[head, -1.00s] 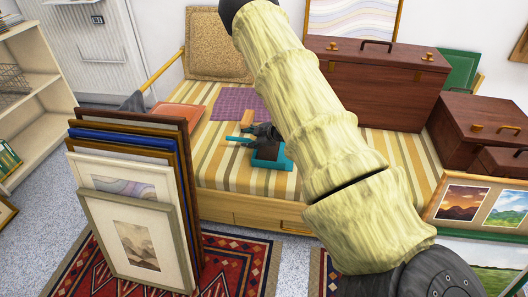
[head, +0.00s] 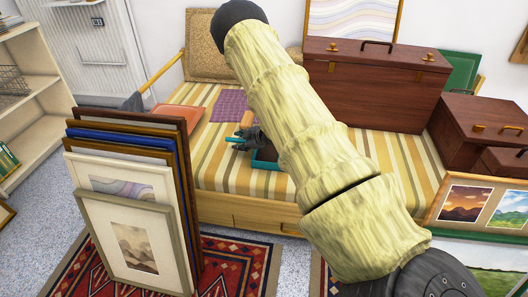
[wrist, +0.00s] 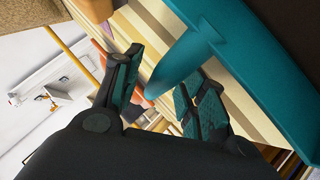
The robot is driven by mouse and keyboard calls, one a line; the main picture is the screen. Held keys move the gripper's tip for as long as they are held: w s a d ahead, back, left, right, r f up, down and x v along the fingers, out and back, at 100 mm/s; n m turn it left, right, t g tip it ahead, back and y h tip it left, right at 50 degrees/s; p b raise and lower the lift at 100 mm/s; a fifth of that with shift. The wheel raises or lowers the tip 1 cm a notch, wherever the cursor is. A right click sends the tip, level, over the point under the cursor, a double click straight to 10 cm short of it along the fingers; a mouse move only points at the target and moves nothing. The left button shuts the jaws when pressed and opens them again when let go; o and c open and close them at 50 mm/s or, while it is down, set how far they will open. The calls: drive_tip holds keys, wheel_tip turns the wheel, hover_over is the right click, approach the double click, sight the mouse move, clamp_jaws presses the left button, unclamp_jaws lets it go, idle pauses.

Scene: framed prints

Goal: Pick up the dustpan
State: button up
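The teal dustpan (head: 262,164) lies on the striped daybed, partly hidden behind my arm in the head view. Its dark inside and teal rim fill the right of the wrist view (wrist: 262,75), and its round teal handle points down and left there. My gripper (head: 243,140) is low at the handle. In the wrist view my gripper (wrist: 160,75) has its two fingers apart, with the handle reaching into the space between them. Gaps show beside the handle, so the fingers are not closed on it.
A small tan block (head: 247,118) and a purple cloth (head: 229,105) lie just behind the gripper. A large brown case (head: 375,85) stands to the right on the daybed. Framed prints (head: 130,225) lean at the front left.

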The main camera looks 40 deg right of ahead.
clamp_jaws()
